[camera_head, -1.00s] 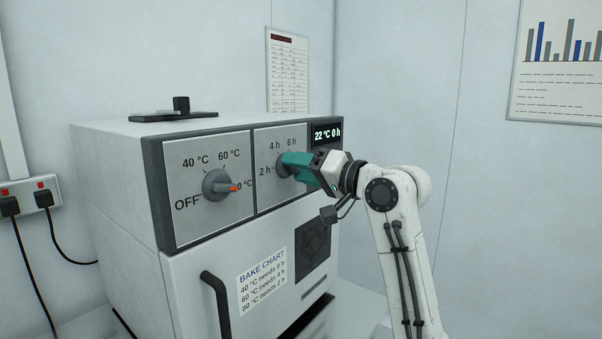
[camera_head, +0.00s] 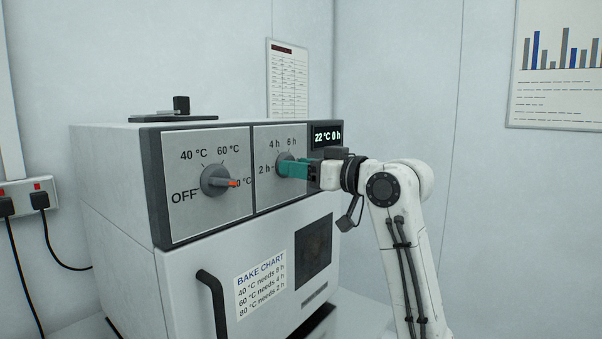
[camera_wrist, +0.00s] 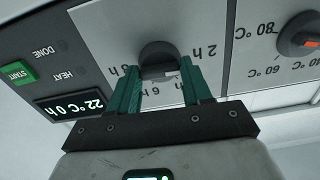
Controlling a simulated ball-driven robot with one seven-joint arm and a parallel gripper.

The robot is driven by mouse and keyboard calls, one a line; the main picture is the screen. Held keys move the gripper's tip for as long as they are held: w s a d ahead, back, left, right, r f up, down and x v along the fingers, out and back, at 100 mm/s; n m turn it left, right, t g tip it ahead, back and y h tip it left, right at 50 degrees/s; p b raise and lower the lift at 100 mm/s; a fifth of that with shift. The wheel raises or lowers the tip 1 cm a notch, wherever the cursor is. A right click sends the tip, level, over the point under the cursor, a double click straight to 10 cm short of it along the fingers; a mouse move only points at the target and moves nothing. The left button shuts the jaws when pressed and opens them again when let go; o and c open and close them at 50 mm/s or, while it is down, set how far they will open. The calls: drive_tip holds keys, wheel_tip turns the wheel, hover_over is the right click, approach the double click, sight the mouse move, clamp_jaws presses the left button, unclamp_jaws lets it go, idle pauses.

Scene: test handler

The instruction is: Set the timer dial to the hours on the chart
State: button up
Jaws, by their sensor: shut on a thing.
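The timer dial (camera_head: 286,157) is a dark round knob on the oven's front panel, marked 2 h, 4 h and 6 h in the head view. My gripper (camera_head: 281,168) has its teal fingers shut on this dial. The bake chart (camera_head: 261,285) reads 40 °C needs 8 h, 60 °C needs 4 h, 80 °C needs 2 h. The temperature dial (camera_head: 215,181) has its orange pointer toward the partly covered 80 °C mark. The display (camera_head: 327,136) reads 22 °C 0 h.
A green START button (camera_wrist: 17,73) shows in the wrist view, near the DONE and HEAT labels. A black door handle (camera_head: 214,303) sticks out below the panel. A dark flat object with a knob (camera_head: 180,108) lies on the oven top. Wall sockets (camera_head: 27,196) are at left.

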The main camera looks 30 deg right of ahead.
drive_tip(key=shift+f+n, duration=0.25)
drive_tip(key=shift+n, duration=0.15)
drive_tip(key=o, duration=1.1)
drive_tip(key=shift+r, duration=0.15)
drive_tip(key=shift+c, duration=0.2)
drive_tip(key=b+v, duration=0.2)
drive_tip(key=v, duration=0.8)
drive_tip(key=shift+s, duration=0.35)
drive_tip(key=shift+d, duration=0.15)
